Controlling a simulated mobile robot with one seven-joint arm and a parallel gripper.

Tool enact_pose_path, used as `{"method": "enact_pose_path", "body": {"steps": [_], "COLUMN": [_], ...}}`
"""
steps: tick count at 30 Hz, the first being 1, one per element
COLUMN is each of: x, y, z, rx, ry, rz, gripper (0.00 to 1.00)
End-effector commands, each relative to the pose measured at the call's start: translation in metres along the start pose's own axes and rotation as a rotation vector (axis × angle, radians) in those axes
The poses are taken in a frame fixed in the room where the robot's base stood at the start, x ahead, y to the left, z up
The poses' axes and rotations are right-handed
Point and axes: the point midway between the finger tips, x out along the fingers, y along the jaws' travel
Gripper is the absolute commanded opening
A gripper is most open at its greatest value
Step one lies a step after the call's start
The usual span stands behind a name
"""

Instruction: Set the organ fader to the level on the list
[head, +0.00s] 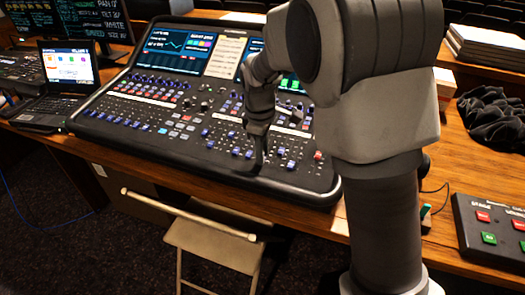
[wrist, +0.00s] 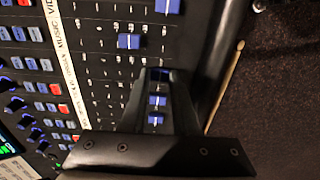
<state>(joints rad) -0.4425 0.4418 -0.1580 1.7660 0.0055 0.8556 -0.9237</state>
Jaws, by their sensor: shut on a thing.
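The mixing desk (head: 150,115) has rows of blue-capped faders along its front. My gripper (head: 257,168) reaches down to the fader area right of the desk's middle. In the wrist view my gripper (wrist: 158,76) is shut on a fader cap, which is mostly hidden between the fingertips. Other blue fader caps (wrist: 128,41) show beside it, and two more (wrist: 156,101) show between the fingers. A white label strip (wrist: 66,62) runs along the faders; "MUSIC" is readable, but I cannot make out an organ label. A pale sheet with lines of text (head: 225,57) is at the desk's back; its words are too small to read.
A laptop (head: 68,75) stands left of the desk. A folding chair (head: 210,240) is in front. A button box (head: 490,225), dark cloth (head: 495,118) and stacked papers (head: 485,45) lie to the right. My arm hides the desk's right part.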

Motion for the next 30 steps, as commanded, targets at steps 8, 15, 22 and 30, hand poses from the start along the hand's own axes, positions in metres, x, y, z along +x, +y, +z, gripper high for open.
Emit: {"method": "enact_pose_path", "body": {"steps": [8,15,22,30], "x": [-0.004,-0.001,-0.001,-0.001], "y": [0.039,0.056,0.056,0.055], "z": [0.000,0.000,0.000,0.000], "rx": [0.003,0.001,0.000,0.000], "ry": [0.001,0.002,0.002,0.001], "rz": [0.001,0.002,0.002,0.001], "gripper": [0.00,0.00,0.00,0.60]}}
